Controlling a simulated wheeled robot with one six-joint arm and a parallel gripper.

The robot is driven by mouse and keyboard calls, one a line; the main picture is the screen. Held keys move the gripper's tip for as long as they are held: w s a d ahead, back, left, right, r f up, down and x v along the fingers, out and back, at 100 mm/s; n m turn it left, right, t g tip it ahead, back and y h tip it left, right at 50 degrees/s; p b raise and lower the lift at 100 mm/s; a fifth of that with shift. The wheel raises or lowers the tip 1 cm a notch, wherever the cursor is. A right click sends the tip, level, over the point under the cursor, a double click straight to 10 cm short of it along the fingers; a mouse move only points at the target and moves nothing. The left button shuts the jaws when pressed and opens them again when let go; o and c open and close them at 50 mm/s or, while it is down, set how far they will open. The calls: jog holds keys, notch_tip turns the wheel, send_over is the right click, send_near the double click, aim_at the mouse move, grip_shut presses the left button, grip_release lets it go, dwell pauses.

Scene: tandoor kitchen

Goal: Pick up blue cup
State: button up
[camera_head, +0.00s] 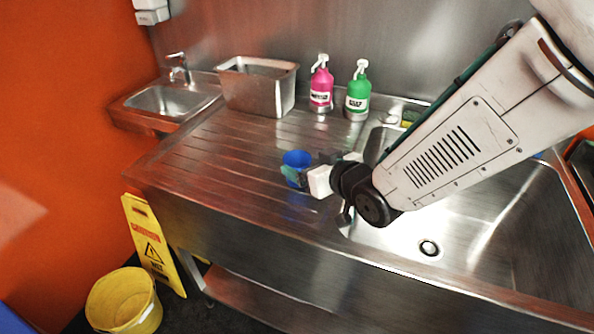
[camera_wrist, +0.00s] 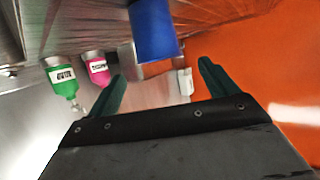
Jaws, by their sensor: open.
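The blue cup (camera_head: 296,158) stands on the ridged steel drainboard, left of the sink basin. In the wrist view the blue cup (camera_wrist: 154,32) is at the top edge, partly cut off. It lies sideways between the lines of my two fingers but above their tips in the picture. My gripper (camera_head: 304,171) is open beside the cup, and one green finger covers part of it in the head view. In the wrist view my gripper (camera_wrist: 162,72) has its fingers spread and nothing between them. I cannot tell whether a finger touches the cup.
A pink bottle (camera_head: 321,88) and a green bottle (camera_head: 357,95) stand behind, beside a steel container (camera_head: 257,88). A small sink (camera_head: 168,101) is at the far left. The large basin (camera_head: 470,215) is right. A yellow sign (camera_head: 152,245) and bucket (camera_head: 125,301) stand below.

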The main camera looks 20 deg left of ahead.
aim_at(291, 157)
jog(key=x, duration=0.8)
jog(key=shift+d+f, duration=0.1)
jog(key=shift+f, duration=0.1)
jog(key=shift+c, duration=0.3)
jog(key=c, duration=1)
